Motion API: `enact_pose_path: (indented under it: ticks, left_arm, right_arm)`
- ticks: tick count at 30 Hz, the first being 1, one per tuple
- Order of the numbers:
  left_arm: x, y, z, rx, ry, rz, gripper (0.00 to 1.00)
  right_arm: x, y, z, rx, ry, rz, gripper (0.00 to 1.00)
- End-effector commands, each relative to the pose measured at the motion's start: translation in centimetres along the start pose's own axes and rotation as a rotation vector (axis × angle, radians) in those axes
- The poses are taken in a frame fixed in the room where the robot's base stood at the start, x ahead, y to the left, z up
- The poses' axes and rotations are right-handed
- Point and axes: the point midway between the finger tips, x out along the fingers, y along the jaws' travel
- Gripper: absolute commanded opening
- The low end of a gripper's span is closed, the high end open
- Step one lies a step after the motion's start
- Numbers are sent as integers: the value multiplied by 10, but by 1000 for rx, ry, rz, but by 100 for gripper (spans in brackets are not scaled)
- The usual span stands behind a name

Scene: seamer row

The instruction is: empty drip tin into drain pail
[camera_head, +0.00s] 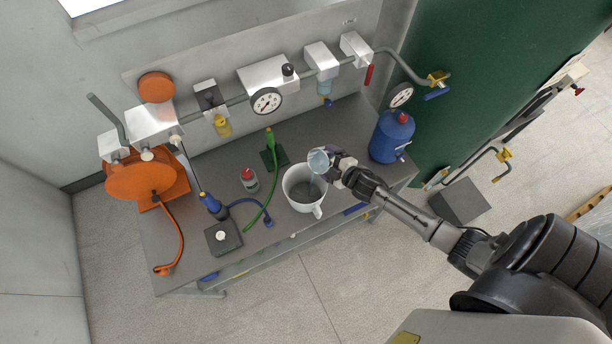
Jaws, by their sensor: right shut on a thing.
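The drain pail (302,190) is a white, handled container on the grey bench, with a grey inside. My right gripper (331,165) is above the pail's right rim and shut on the drip tin (318,161). The tin is a small, light metal cup, tilted with its mouth toward the pail. A faint pale streak shows below the tin, inside the pail; I cannot tell for sure that it is liquid. The fingers partly hide the tin. My left gripper is not in view.
A blue canister (390,138) stands on the bench (345,125) to the right of the gripper. A red-capped bottle (249,180), a green stand (272,155) and a blue-handled tool (212,206) are left of the pail. Gauges and pipes line the wall behind.

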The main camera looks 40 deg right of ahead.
Motion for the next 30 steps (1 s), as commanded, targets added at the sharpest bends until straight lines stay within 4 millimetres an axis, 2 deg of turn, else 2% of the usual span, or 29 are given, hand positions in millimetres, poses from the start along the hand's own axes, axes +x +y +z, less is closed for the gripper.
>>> enact_pose_path:
  ticks: [30]
  left_arm:
    - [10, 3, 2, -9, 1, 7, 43]
  right_arm:
    - [2, -6, 0, -101, -30, 18, 57]
